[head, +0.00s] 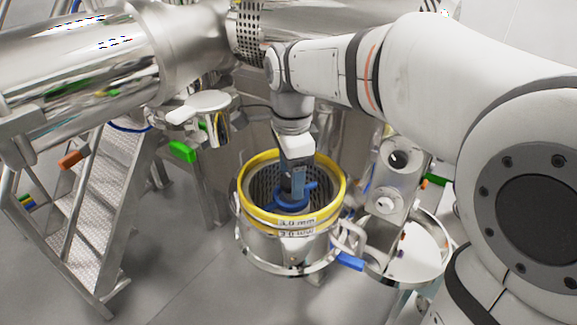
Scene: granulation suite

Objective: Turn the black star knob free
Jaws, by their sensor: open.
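I cannot make out the black star knob; my gripper and wrist hide the middle of the screen basket. The round perforated basket (262,184) has a yellow rim and sits in a steel housing (272,252). A blue part with short arms (309,187) shows low inside it, around the end of my gripper (293,192). My gripper points straight down into the basket from above. Its fingertips are hidden against the blue part, so I cannot tell whether they touch anything.
Labels reading 3.0 mm (297,223) are on the basket's front. A blue-handled clamp (348,261) sticks out at the housing's lower right. A steel ladder (97,180) stands at left, and large steel cylinders (75,70) cross above. A round steel tray (425,262) is at right.

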